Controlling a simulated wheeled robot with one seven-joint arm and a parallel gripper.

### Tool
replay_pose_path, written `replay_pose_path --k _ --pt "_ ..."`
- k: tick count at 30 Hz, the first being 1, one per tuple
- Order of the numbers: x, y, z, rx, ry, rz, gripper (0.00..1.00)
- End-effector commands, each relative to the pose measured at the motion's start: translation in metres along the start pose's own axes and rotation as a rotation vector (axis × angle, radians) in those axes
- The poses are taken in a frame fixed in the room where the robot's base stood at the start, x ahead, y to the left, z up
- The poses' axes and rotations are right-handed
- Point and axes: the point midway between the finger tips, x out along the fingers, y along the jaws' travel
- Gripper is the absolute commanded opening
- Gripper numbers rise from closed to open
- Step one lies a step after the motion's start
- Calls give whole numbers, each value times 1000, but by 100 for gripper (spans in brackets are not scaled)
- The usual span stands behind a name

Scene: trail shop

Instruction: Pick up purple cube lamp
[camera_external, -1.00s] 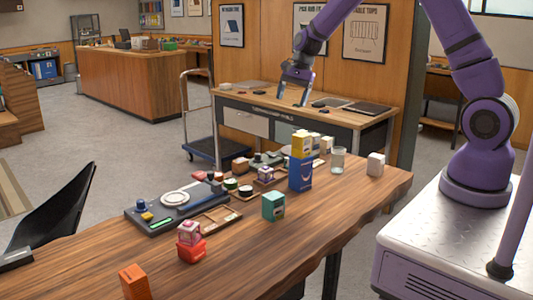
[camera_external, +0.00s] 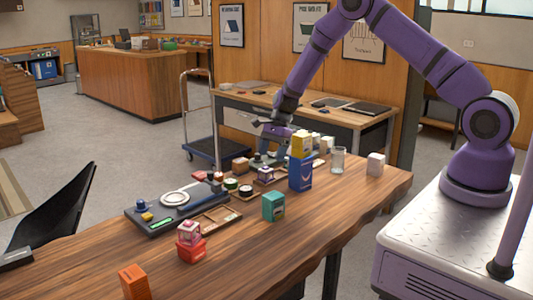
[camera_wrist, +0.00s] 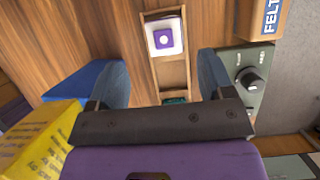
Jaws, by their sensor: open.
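The purple cube lamp (camera_wrist: 165,38) shows in the wrist view as a small purple block with a white top and a round white spot. It stands in a shallow wooden tray (camera_wrist: 167,74), ahead of my open fingers and roughly centred between them. In the external view the lamp (camera_external: 265,174) stands on the wooden table, left of a tall blue box. My gripper (camera_wrist: 162,78) is open and empty, with blue fingers pointing toward the table. In the external view my gripper (camera_external: 272,145) is above and behind the lamp, partly hidden by the box.
The blue box (camera_external: 300,174) with a yellow box (camera_external: 302,144) on top stands close by; in the wrist view the blue (camera_wrist: 80,80) is beside my left finger. A dark device with a knob (camera_wrist: 250,80) lies near the right finger. A glass (camera_external: 338,160) stands right.

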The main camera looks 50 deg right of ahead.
Motion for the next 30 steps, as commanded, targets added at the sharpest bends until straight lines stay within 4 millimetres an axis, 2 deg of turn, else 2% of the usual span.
replay_pose_path --k 8,16,24,26,30 --pt "20 -1 1 -1 0 1 74" --pt "56 -5 3 0 0 1 74" --pt "61 -5 3 -1 0 0 74" --pt "61 -5 3 -1 0 0 63" --pt "61 -5 3 -1 0 0 31"
